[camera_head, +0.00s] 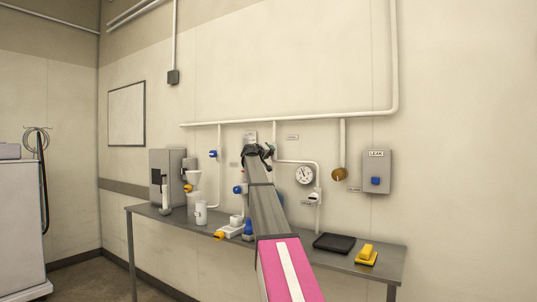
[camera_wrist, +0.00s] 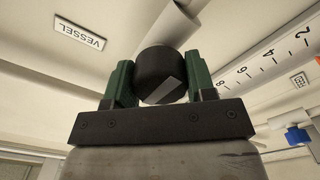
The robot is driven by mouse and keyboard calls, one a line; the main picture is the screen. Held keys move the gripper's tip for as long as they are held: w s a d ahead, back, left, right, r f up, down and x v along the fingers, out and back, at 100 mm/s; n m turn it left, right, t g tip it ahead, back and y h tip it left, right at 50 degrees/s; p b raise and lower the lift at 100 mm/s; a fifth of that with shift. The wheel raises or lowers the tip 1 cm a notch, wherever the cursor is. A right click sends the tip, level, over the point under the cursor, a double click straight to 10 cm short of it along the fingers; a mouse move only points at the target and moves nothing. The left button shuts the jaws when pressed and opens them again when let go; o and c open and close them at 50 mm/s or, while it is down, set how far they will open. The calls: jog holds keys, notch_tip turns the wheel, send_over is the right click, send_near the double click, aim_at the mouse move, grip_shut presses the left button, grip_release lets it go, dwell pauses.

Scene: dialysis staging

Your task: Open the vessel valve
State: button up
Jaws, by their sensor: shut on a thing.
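My gripper (camera_wrist: 159,80) is shut on a black round knob (camera_wrist: 166,68). Its two green fingers stand on either side of the knob, and a pale wedge mark shows on the knob's face. The VESSEL label (camera_wrist: 80,33) is on the wall beside it, at the upper left of the wrist view. In the head view my gripper (camera_head: 258,152) is at the wall below the long pipe. My arm hides most of the knob there, so I cannot tell its turn angle from that view.
A round gauge (camera_head: 304,174) and a grey LEAK box (camera_head: 376,163) are on the wall to the right. The steel table (camera_head: 300,250) below holds cups, a black tray (camera_head: 334,243) and a yellow object (camera_head: 366,255).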

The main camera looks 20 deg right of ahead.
jog(key=o, duration=0.9)
jog(key=shift+s+a, duration=0.1)
jog(key=shift+a, duration=0.05)
jog(key=v, duration=1)
jog(key=shift+s+a, duration=0.2)
